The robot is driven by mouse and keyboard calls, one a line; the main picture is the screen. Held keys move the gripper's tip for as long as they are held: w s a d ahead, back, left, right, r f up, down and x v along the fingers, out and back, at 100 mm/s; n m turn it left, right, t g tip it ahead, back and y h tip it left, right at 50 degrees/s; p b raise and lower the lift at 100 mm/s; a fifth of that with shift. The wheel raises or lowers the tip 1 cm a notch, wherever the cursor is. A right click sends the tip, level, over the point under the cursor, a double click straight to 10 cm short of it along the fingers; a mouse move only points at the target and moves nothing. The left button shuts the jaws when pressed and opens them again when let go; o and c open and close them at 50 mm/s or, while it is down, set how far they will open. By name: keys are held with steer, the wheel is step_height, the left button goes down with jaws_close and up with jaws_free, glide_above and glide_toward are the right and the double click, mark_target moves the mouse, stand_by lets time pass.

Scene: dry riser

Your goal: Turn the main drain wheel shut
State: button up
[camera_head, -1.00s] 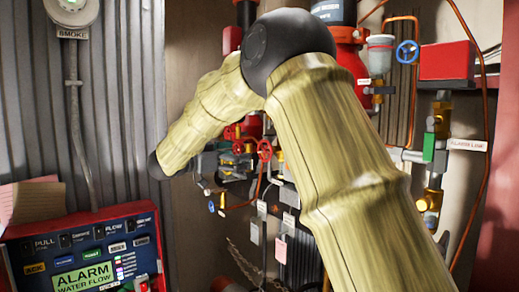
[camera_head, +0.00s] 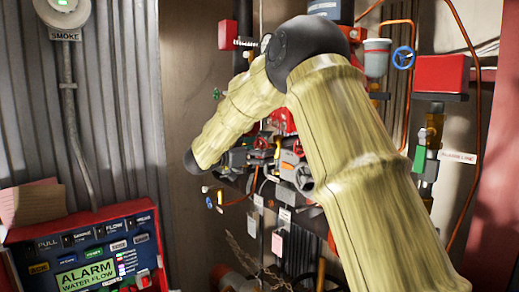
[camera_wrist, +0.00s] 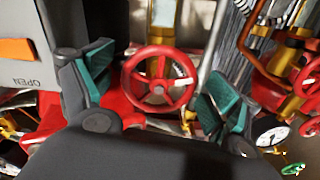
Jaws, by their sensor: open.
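A red spoked handwheel (camera_wrist: 159,88) faces the camera in the wrist view, in front of brass and red pipework. I cannot read a label that marks it as the main drain wheel. My gripper (camera_wrist: 153,78) is open, with one teal-padded finger to the left of the wheel and one to the right. The fingers look apart from its rim, and nothing is held. Small red handwheels (camera_head: 298,147) show there among the valves, partly behind the arm; I cannot tell which one matches.
A grey box (camera_wrist: 30,45) marked OPEN, with an orange bar, stands close to the left finger. A pressure gauge (camera_wrist: 272,132) and copper pipes crowd the right. In the head view, an alarm panel (camera_head: 85,255) is lower left and a blue handwheel (camera_head: 403,58) upper right.

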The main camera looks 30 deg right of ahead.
steer(key=c, duration=1)
